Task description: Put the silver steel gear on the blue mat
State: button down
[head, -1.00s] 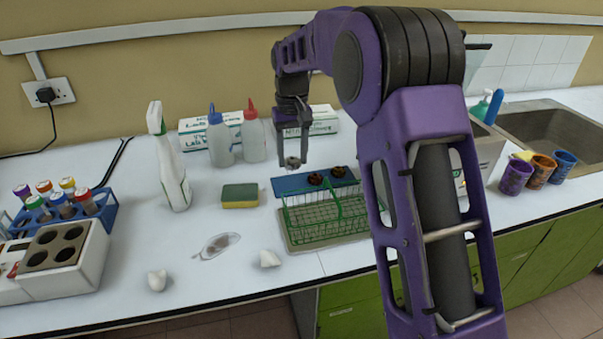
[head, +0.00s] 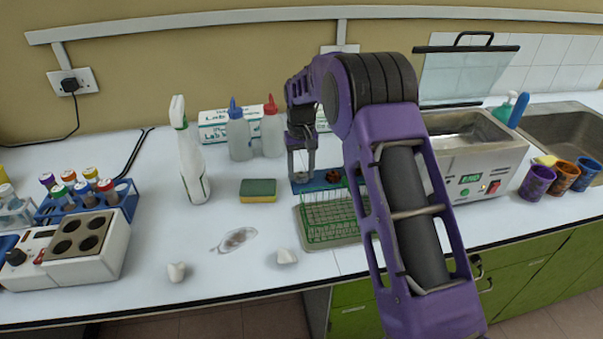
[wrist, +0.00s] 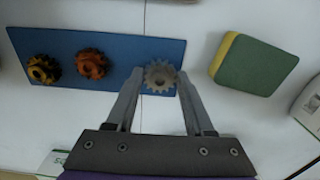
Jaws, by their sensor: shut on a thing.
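The silver steel gear (wrist: 160,76) is between the fingertips of my gripper (wrist: 159,78), which is shut on it. In the wrist view it overlaps the right end of the blue mat (wrist: 115,62); I cannot tell whether it touches the mat. An orange-brown gear (wrist: 91,64) and a yellow and dark gear (wrist: 43,69) lie on the mat. In the head view my gripper (head: 302,176) is low at the left end of the mat, behind the green wire basket (head: 330,216). My arm hides part of the mat's right side.
A yellow-green sponge (head: 258,191) lies left of the mat in the head view. Wash bottles (head: 239,135) and boxes stand behind. A bath with an open lid (head: 470,150) is to the right. The counter between the sponge and the spray bottle (head: 190,160) is clear.

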aim_at(301, 174)
jog(key=shift+f, duration=0.35)
jog(key=shift+f, duration=0.2)
jog(key=shift+c, duration=1.4)
grip_release()
jog(key=shift+r, duration=0.1)
notch_tip(301, 174, up, 12)
jog(key=p, duration=0.1)
